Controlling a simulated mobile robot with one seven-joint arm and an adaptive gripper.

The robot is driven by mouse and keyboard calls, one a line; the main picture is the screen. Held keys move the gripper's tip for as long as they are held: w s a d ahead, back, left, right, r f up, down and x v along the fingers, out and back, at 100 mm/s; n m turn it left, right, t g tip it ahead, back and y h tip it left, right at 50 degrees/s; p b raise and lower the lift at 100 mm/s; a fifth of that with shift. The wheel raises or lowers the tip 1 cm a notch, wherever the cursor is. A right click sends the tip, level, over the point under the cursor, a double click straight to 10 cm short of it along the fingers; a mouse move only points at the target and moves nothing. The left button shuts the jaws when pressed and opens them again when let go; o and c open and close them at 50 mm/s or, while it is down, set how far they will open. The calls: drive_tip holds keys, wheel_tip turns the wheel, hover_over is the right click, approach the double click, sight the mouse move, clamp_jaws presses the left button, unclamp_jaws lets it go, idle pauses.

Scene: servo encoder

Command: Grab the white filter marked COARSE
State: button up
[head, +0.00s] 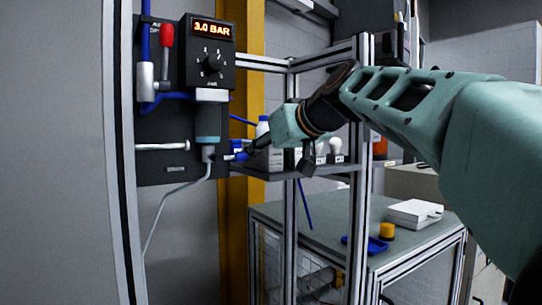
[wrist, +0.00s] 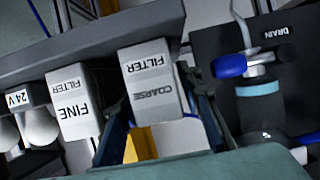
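The white filter marked COARSE (wrist: 150,82) is a box-shaped block in the middle of the wrist view, beside the grey shelf edge. My gripper (wrist: 160,108) is open, with one dark finger on each side of this filter's lower part in the picture. I cannot tell whether either finger touches it. In the head view my gripper (head: 248,148) is small and dark at the shelf, next to the regulator panel. White items show behind it there, but their labels are too small to read.
A white filter marked FINE (wrist: 74,104) stands just left of COARSE, with a 24 V item (wrist: 16,98) beyond. The drain valve (wrist: 262,95) with a blue handle is close on the right. In the head view, the 3.0 BAR regulator (head: 208,52) is left of my gripper.

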clamp_jaws()
